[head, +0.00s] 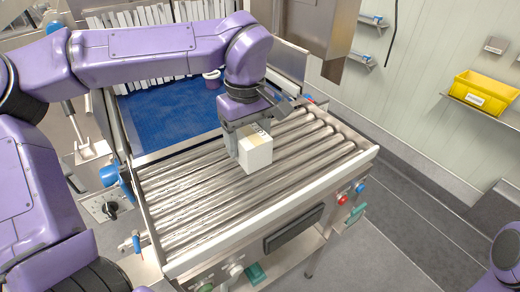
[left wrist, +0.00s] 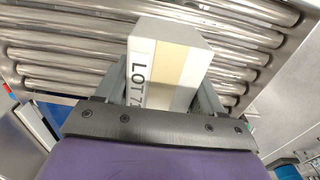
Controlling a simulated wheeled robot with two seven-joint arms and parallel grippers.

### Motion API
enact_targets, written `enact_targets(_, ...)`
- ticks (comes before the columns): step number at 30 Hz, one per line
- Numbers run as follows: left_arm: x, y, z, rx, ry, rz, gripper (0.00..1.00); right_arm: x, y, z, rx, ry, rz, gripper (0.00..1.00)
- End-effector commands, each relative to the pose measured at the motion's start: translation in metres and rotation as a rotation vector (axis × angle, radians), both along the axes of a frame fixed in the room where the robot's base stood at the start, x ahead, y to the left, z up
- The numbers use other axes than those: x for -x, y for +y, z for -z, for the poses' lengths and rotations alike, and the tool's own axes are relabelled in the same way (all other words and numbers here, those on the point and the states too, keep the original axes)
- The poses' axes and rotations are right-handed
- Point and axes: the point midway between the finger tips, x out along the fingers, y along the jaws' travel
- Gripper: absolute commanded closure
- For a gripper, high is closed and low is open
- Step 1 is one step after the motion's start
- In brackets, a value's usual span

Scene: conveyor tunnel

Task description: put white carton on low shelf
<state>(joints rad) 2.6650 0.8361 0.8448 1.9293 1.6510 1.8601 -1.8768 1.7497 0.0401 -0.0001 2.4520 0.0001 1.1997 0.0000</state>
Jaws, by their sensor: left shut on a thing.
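The white carton (head: 256,155) is in the grip of my left gripper (head: 238,138) above the metal roller conveyor. In the left wrist view the carton (left wrist: 165,60) sits between the two fingers, with a tan strip and black "LOT" lettering on its faces. My left gripper (left wrist: 158,95) is shut on it. I cannot tell whether the carton's underside touches the rollers. A shelf by the right wall (head: 490,110) holds a yellow bin, and two small shelves (head: 362,57) are higher up; I cannot tell which is the low shelf. My right gripper is not in view.
The roller conveyor (head: 190,195) is otherwise bare, with a red button and blue and green fittings along its front side. A blue belt (head: 170,115) with a strip curtain lies behind it. The yellow bin (head: 484,92) stands on the wall shelf. Grey floor is clear at the right.

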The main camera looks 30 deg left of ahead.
Motion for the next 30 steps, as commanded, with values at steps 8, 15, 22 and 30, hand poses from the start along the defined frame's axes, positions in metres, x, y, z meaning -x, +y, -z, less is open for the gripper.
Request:
enact_targets(8,-0.036,-0.008,0.045,-0.002,0.007,-0.002,0.87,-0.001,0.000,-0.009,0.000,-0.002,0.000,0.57)
enact_targets(15,-0.042,-0.009,0.080,0.000,0.004,-0.001,0.87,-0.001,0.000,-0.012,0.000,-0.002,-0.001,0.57)
enact_targets(22,-0.042,-0.009,0.082,0.000,0.004,-0.002,0.87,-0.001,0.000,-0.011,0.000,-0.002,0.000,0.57)
enact_targets(30,-0.041,-0.009,0.084,0.000,0.004,-0.002,0.06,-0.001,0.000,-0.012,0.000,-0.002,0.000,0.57)
